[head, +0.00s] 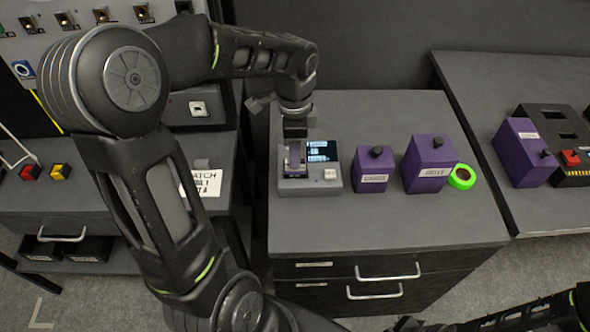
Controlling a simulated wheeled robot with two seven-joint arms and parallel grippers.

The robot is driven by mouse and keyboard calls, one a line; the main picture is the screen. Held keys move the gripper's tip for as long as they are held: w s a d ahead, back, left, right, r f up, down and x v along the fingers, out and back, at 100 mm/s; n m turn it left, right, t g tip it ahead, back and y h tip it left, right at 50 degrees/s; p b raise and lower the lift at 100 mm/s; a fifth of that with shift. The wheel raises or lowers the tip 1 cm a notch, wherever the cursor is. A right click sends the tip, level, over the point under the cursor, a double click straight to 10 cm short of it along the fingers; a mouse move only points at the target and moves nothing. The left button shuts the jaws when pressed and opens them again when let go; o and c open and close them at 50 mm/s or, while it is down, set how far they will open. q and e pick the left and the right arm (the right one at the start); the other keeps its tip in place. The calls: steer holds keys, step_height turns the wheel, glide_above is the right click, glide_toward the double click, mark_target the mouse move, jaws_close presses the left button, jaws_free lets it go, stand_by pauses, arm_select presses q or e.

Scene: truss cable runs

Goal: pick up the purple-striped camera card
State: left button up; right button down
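A small grey device (296,186) with a lit screen (323,151) sits at the left of the middle cabinet's top. My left gripper (295,155) points down over its left part, fingers at the slot area. A thin purple edge (286,162) shows beside the fingers; it may be the purple-striped camera card, but the gripper hides most of it. I cannot tell whether the fingers are closed on it. My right gripper (410,325) is low at the bottom edge, partly cut off, and its opening is unclear.
Two purple boxes with black knobs, a smaller one (371,172) and a larger one (428,167), stand right of the device. A green tape roll (461,177) leans by the larger box. Another purple box (523,153) stands on the right cabinet. The middle cabinet's front top is clear.

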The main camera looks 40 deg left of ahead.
mark_target(295, 171)
arm_select(q)
step_height(295, 171, down, 5)
steer(key=shift+w+r+p, duration=0.15)
steer(key=shift+r+p, duration=0.05)
steer(key=shift+p, duration=0.15)
steer(key=shift+c, duration=0.4)
jaws_close()
stand_by(0.4)
